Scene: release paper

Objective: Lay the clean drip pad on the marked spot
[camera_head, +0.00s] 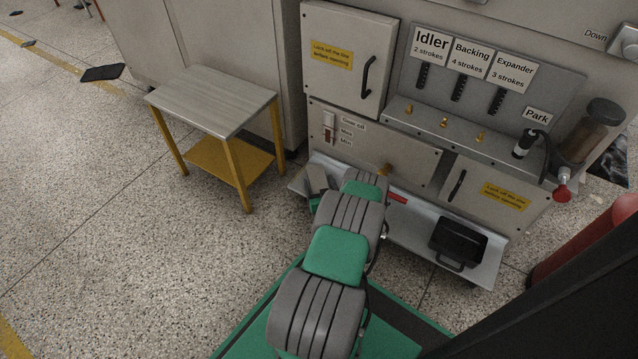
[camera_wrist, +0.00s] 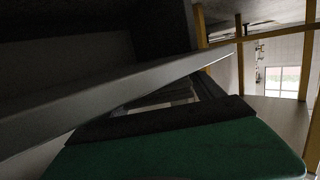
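I cannot pick out a clean drip pad for certain. A small red mark (camera_head: 397,198) shows on the metal shelf (camera_head: 405,232) along the foot of the machine; I cannot tell whether it belongs to the marked spot. My grey and green arm reaches to the shelf's left end, and its far end (camera_head: 317,180) is low there. The fingers are hidden in the head view. The wrist view shows a green and black surface close up, probably part of my gripper, and a grey slanted edge across it. No held object can be made out.
A black tray (camera_head: 458,243) with a handle sits on the shelf's right part. A small table (camera_head: 212,98) with yellow legs stands left, its top bare. A dark flat piece (camera_head: 102,73) lies on the floor far left. A red cylinder (camera_head: 590,240) stands right.

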